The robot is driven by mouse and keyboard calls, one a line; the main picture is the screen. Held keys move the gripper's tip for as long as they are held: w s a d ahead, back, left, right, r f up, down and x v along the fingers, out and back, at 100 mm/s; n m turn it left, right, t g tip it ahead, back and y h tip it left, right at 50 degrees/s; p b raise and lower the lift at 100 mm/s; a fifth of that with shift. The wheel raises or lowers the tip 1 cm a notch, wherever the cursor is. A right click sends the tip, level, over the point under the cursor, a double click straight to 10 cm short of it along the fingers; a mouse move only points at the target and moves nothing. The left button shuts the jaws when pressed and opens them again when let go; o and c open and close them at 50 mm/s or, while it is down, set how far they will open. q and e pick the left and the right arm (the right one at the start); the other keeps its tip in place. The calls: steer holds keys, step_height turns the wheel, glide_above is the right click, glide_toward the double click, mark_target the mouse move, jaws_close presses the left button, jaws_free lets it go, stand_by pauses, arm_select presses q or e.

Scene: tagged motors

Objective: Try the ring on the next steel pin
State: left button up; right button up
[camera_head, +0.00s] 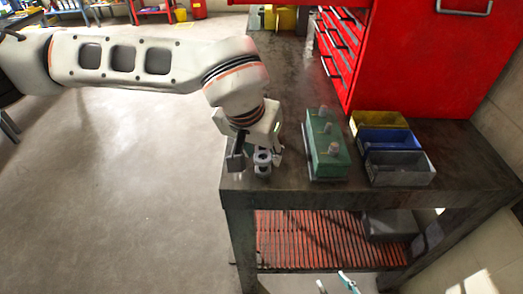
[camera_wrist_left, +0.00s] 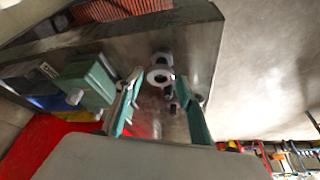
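My left gripper (camera_head: 258,158) points down at the near left of the bench, its two fingers apart. Grey steel rings (camera_head: 262,158) lie between and just past the fingertips. In the left wrist view, a pale ring (camera_wrist_left: 159,76) shows between the open fingertips (camera_wrist_left: 157,74), with a gap visible on each side. Another pale ring-like part (camera_wrist_left: 161,58) is just beyond, and small dark parts are closer in. My right gripper (camera_head: 335,286) shows only partly at the bottom edge, fingers apart.
Yellow (camera_head: 380,121), blue (camera_head: 388,141) and grey (camera_head: 399,168) bins stand in a row right of the block. A red drawer cabinet (camera_head: 430,60) stands behind them. The bench's (camera_head: 290,190) left and front edges are close to my left gripper.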

arm_select(q)
steer(key=shift+o, duration=0.2)
steer(key=v, duration=1.2)
steer(key=shift+s, duration=0.1)
stand_by(1.1)
